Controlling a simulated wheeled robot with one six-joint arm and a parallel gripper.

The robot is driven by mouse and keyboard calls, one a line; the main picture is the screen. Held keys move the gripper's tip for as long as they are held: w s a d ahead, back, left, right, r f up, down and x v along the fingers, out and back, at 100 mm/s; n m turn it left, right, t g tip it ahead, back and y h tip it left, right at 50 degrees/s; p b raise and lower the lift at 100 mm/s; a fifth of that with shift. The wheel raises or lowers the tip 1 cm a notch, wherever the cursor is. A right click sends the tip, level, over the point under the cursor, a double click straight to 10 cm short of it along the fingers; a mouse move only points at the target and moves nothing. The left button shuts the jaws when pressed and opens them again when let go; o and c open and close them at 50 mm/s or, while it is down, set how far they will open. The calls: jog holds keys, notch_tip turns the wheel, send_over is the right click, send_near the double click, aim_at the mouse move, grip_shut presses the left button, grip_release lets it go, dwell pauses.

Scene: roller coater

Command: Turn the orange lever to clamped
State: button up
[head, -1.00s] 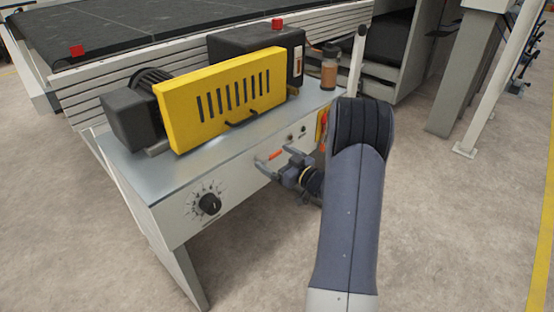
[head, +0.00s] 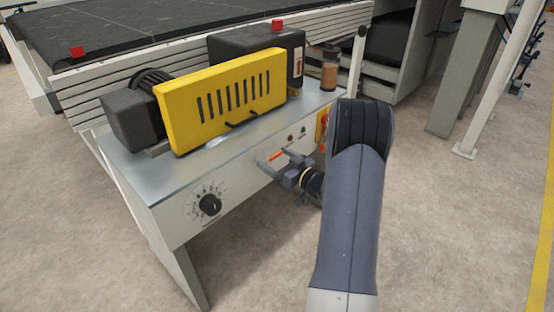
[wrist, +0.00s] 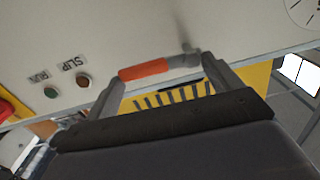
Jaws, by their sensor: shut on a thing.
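The orange lever (head: 279,156) is on the front panel of the grey machine, between the black dial and the small buttons. In the wrist view the lever (wrist: 145,70) shows an orange grip and a grey end. It lies nearly level in that picture, tilted slightly. My gripper (head: 274,161) reaches the panel from the front right. In the wrist view my gripper (wrist: 165,65) has one finger at each end of the lever, shut on it. The panel's clamped marking cannot be made out.
A black dial (head: 210,204) is left of the lever. A green button (wrist: 50,92) and a brown button (wrist: 83,80) are beside it, with a red knob (wrist: 8,108) further out. A yellow slotted guard (head: 220,100) stands on top. The floor in front is clear.

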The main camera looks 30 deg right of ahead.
jog(key=shift+s+a+f+m+p, duration=0.2)
jog(key=shift+a+f+m+p, duration=0.75)
jog(key=shift+m, duration=2)
jog(key=shift+s+d+f+m+p, duration=0.15)
jog(key=shift+f+m+p, duration=0.4)
jog(key=shift+m+p, duration=1.75)
jog(key=shift+s+a+f+m+p, duration=0.2)
jog(key=shift+a+f+m+p, duration=0.45)
jog(key=shift+m, duration=2.9)
jog(key=shift+f, duration=0.15)
jog(key=o, duration=1.2)
